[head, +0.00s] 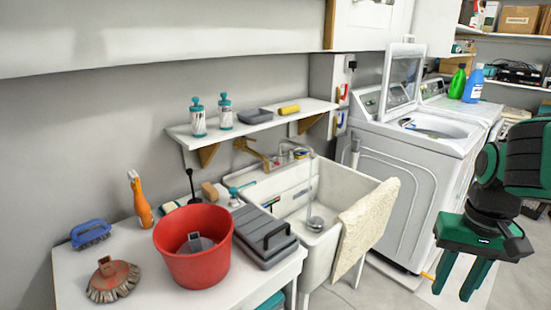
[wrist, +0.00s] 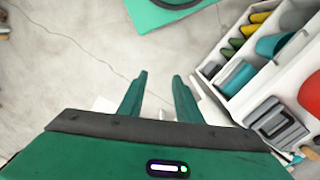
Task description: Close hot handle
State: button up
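The white utility sink (head: 322,255) stands in the middle of the head view, with a faucet (head: 302,146) at its back edge under the wall shelf. Small handles show around the faucet base, but they are too small to tell which is the hot one or how it is turned. A cream cloth (head: 362,225) hangs over the sink's right rim. My gripper (head: 454,292) hangs at the right, in front of the washer and well apart from the sink. Its two green fingers are spread and empty, as the wrist view also shows (wrist: 160,78).
A white table (head: 235,290) left of the sink holds a red bucket (head: 193,265), a grey toolbox (head: 264,238) and brushes. A washer (head: 405,190) with raised lid stands right of the sink.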

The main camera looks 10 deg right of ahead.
aim_at(270, 158)
jog(key=u, duration=0.05)
jog(key=k, duration=1.15)
jog(key=u, duration=0.45)
jog(key=i, duration=1.8)
jog(key=z, duration=0.65)
